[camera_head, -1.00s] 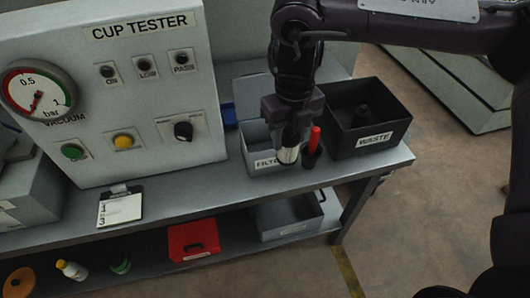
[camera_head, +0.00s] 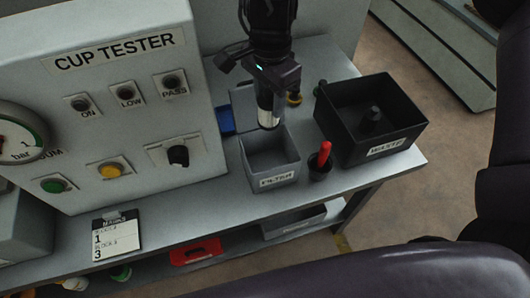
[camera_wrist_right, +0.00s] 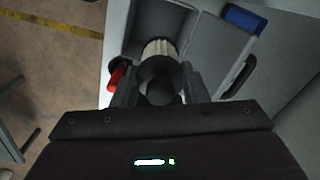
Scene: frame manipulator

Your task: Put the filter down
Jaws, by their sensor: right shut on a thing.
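The filter (camera_head: 267,117) is a pale cylinder with a dark upper part. My right gripper (camera_head: 268,92) is shut on it and holds it upright over the back of the grey bin labelled FILTER (camera_head: 279,181). In the right wrist view the filter (camera_wrist_right: 158,48) shows between the fingers of my right gripper (camera_wrist_right: 160,88), with the grey bin beyond it. The bin's visible floor looks empty. I cannot tell how far the filter's lower end is above the bin floor. My left gripper is not in view.
A black WASTE bin (camera_head: 390,149) with a dark object inside stands to the right. A red-handled tool (camera_head: 322,157) stands in a dark holder between the bins. The CUP TESTER panel (camera_head: 110,130) rises at left. A blue object (camera_head: 226,121) lies behind the bin.

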